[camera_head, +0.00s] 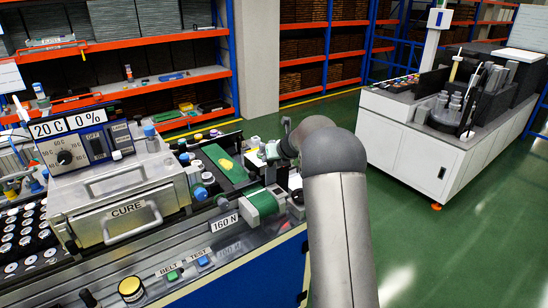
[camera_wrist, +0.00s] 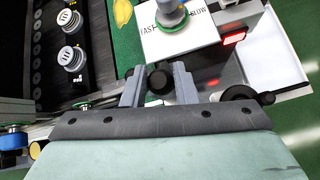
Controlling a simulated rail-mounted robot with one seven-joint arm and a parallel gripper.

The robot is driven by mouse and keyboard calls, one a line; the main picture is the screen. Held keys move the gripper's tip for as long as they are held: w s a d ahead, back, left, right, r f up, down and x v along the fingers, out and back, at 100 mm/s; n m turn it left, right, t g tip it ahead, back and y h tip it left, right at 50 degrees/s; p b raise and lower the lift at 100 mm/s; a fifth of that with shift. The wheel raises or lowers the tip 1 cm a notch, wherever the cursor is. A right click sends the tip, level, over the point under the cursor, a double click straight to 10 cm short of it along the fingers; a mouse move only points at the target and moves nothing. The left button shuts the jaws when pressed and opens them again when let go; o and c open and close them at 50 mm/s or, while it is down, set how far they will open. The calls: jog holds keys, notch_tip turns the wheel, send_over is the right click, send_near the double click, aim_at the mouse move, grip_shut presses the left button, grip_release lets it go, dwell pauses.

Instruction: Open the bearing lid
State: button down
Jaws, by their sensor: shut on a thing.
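In the wrist view, the two grey fingers of my gripper (camera_wrist: 159,77) stand a short way apart, on either side of a dark round knob (camera_wrist: 160,84). They appear shut on it. The knob seems to belong to the bearing lid, but the lid's outline is not clear, and my gripper's body hides what lies below. In the head view, my arm reaches to the right end of the bench, and the fingers and knob are too small or hidden to make out.
A white panel with a FAST–SLOW dial (camera_wrist: 172,14) is just beyond the fingers, near a red light (camera_wrist: 233,39). A dark tray (camera_wrist: 60,45) with grey-white parts lies left. The CURE box (camera_head: 125,208) and a green belt (camera_head: 263,202) share the bench.

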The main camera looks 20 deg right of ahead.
jog(key=shift+w+a+r, duration=0.2)
jog(key=shift+w+a, duration=0.1)
jog(key=shift+a, duration=0.05)
jog(key=c, duration=1.2)
grip_release()
jog(key=shift+s+a, duration=0.1)
jog(key=shift+f, duration=0.1)
jog(key=shift+d, duration=0.2)
jog(key=b+v, duration=0.3)
jog(key=v, duration=1.4)
jog(key=shift+r, duration=0.3)
